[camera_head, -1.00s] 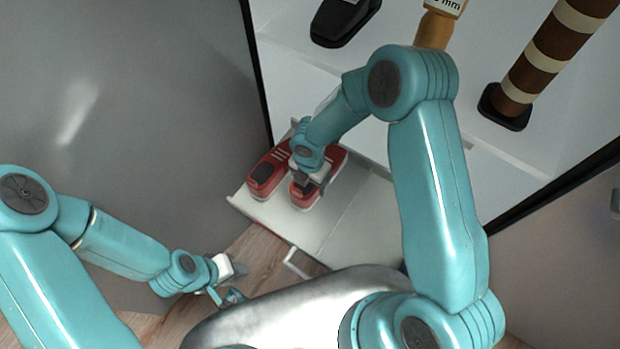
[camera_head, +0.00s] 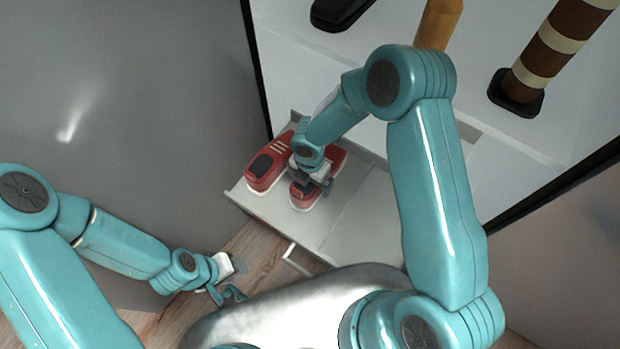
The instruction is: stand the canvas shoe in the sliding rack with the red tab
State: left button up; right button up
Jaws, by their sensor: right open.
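A pair of red canvas shoes with pale soles sits side by side on a white pull-out rack (camera_head: 345,232). The left shoe (camera_head: 265,168) shows clearly. The right shoe (camera_head: 304,196) is partly covered by my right gripper (camera_head: 312,186), which is open and down at this shoe; whether its fingers touch it is hard to see. The rack is pulled out, with a pale handle (camera_head: 292,256) at its front. I see no red tab. My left gripper (camera_head: 232,273) is low, in front of the rack and apart from it; its fingers are unclear.
White shelving behind holds a black shoe (camera_head: 338,12), an orange-brown bottle-like item (camera_head: 438,24) and a brown-and-cream striped post-like item (camera_head: 548,56) on a black base. Grey wall stands at left. The rack's right half is bare.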

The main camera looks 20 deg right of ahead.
notch_tip(320, 180, up, 16)
jog(key=p, duration=0.5)
jog(key=shift+r+p, duration=0.15)
jog(key=shift+p, duration=0.25)
jog(key=shift+s, duration=0.1)
